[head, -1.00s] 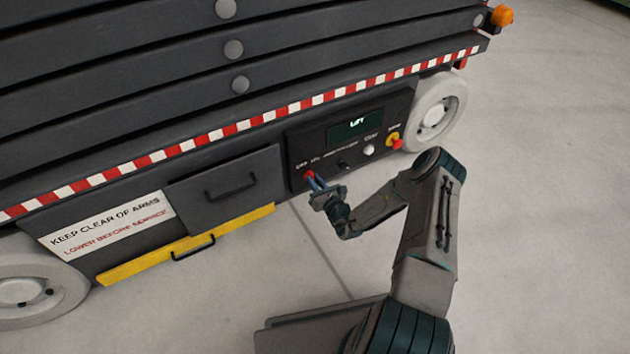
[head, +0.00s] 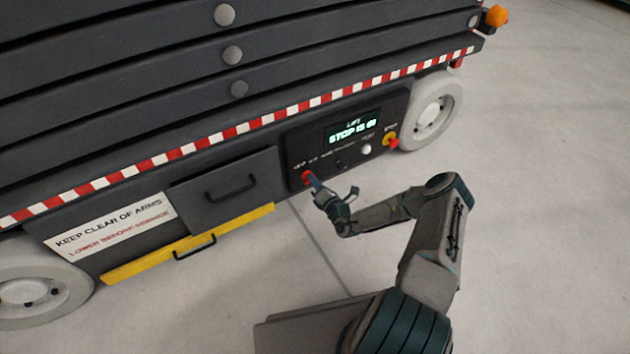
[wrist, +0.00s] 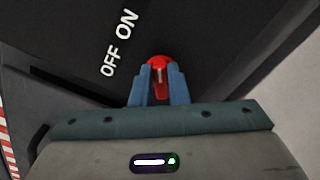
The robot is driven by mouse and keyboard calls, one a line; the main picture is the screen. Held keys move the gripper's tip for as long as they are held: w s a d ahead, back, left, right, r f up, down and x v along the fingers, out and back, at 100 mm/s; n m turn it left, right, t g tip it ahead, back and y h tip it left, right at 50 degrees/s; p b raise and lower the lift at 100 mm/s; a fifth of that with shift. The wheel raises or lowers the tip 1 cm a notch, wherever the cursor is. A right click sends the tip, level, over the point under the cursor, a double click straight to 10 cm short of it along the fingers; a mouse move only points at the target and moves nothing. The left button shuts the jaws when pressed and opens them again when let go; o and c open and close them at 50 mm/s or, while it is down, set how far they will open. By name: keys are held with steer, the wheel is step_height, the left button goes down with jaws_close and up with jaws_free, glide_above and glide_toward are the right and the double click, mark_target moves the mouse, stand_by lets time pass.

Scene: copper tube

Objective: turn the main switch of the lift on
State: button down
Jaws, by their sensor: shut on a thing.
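The lift's red main switch (wrist: 157,63) sits on the dark control panel (head: 298,143), near the panel's left end, beside the white words OFF and ON. In the head view the switch (head: 307,177) is a small red spot. My gripper (wrist: 158,88) is shut on the switch, with a blue finger on each side of its red handle. A white line on the handle shows between the fingers. In the head view my gripper (head: 314,186) reaches the panel from the lower right.
A red stop button on a yellow base (head: 391,141) and a white knob (head: 365,149) are on the panel's right. A drawer with a handle (head: 230,188) and a yellow bar (head: 130,266) lie left. The floor in front is clear.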

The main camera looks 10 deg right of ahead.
steer(key=shift+f+m, duration=0.15)
steer(key=shift+m, duration=0.45)
steer(key=c, duration=1.4)
jaws_free()
steer(key=shift+s, duration=0.1)
steer(key=p+v, duration=0.4)
steer(key=v, duration=0.9)
steer(key=shift+s+d+p, duration=0.2)
steer(key=shift+s+p, duration=0.1)
steer(key=shift+s, duration=0.05)
